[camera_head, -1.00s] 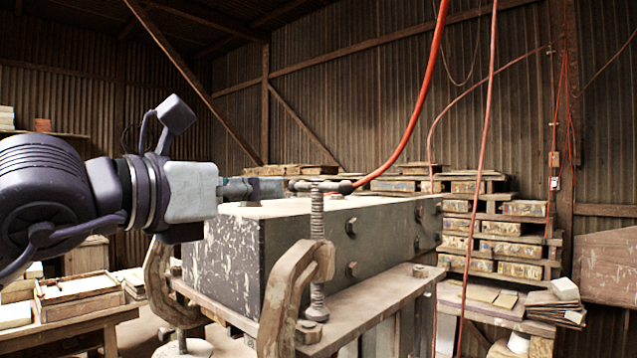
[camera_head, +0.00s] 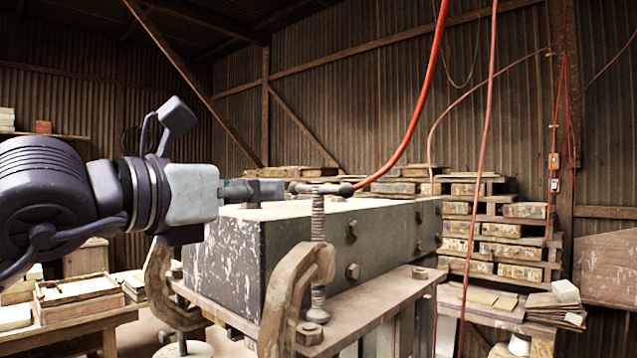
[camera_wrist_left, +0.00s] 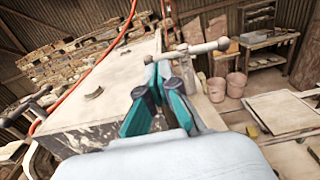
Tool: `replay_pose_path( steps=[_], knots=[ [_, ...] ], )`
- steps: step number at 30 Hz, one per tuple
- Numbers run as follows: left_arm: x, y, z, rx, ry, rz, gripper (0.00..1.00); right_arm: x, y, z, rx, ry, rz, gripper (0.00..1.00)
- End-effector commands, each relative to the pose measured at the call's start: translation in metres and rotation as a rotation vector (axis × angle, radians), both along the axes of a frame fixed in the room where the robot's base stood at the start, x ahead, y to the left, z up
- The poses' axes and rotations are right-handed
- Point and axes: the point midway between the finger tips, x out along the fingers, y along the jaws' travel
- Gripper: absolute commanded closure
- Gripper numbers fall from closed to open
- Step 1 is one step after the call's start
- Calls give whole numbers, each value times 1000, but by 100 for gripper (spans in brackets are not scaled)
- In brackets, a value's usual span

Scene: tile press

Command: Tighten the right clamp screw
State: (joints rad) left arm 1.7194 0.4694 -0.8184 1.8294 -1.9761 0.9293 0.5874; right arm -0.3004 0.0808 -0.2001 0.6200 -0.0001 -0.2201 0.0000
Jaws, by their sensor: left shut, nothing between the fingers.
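The right clamp (camera_head: 290,290) is a rusty C-shaped frame on the near corner of the dark, worn press block (camera_head: 225,265). Its threaded screw (camera_head: 318,235) stands upright, with a T-bar handle (camera_head: 325,188) on top, level with my gripper. My left gripper (camera_head: 280,190) comes in from the left above the block, its fingers shut and empty. Its tips are close to the handle's left end; contact is unclear. In the left wrist view the teal fingers (camera_wrist_left: 170,68) point at the handle (camera_wrist_left: 205,48), which lies crosswise just beyond the tips. My right gripper is out of view.
A second clamp (camera_head: 160,285) grips the block's left side. A red hose (camera_head: 425,85) hangs behind the handle. Stacked tile shelves (camera_head: 500,240) stand at the back right. Buckets (camera_wrist_left: 235,84) show in the left wrist view. Open air lies right of the handle.

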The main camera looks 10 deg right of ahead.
Motion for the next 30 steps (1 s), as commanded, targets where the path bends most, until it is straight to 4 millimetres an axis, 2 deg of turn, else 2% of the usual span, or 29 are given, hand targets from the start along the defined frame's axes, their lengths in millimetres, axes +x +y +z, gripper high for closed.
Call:
replay_pose_path(
  steps=[11,30],
  knots=[
    [0,-1,0,0,0,0,100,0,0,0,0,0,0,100],
    [15,-21,0,0,0,-1,100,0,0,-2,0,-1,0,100]
  ],
)
